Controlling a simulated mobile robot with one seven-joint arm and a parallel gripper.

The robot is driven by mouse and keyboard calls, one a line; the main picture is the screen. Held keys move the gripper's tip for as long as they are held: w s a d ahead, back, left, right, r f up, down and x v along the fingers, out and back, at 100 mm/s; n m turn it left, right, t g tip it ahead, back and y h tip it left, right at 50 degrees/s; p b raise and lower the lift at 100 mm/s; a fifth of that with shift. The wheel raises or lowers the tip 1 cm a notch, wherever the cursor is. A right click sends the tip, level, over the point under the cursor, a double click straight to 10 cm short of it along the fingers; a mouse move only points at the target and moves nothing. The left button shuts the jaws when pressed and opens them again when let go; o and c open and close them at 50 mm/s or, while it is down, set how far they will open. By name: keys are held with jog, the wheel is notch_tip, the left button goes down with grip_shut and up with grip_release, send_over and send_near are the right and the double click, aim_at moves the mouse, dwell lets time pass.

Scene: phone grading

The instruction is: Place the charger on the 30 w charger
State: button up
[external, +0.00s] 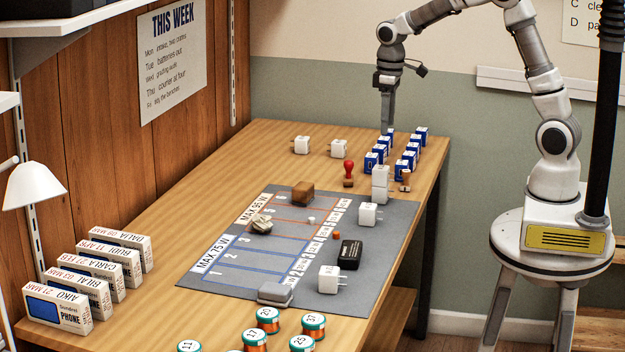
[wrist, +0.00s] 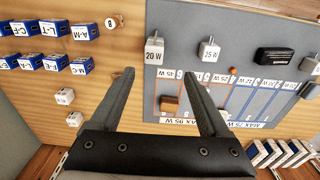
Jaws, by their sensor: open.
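Several white plug chargers are out. In the external view two white blocks stand one above the other (external: 380,183) at the mat's far right corner, seemingly stacked. In the wrist view a charger marked 20 W (wrist: 154,53) is there. A charger marked 25 W (wrist: 210,52) stands beside it on the mat, and another white charger (external: 329,279) is nearer the front. Two more chargers (external: 302,144) (external: 339,148) sit on bare wood at the back; their labels are unclear. My gripper (wrist: 157,78) is open and empty, above the table's far end in the external view (external: 388,122).
Several blue-and-white boxes (external: 411,156) stand in rows at the back right. A red stamp (external: 349,170) and a wooden one (external: 405,180) are near the stack. A brown block (external: 303,193) and a black block (external: 350,254) are on the grey mat (external: 395,228).

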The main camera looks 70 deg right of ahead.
jog(key=s+a+r+t+p, duration=0.25)
jog(key=s+a+r, duration=0.45)
jog(key=s, duration=0.4)
jog(key=s+a+r+t+p, duration=0.25)
jog(key=s+a+r, duration=0.45)
jog(key=s, duration=0.4)
notch_tip(320, 180, down, 8)
jog(key=d+b, duration=0.1)
jog(key=b, duration=0.9)
jog(key=shift+d+f, duration=0.15)
jog(key=shift+f, duration=0.05)
jog(key=shift+w, duration=0.1)
notch_tip(320, 180, down, 20)
jog(key=b, duration=2)
jog(key=shift+r, duration=0.2)
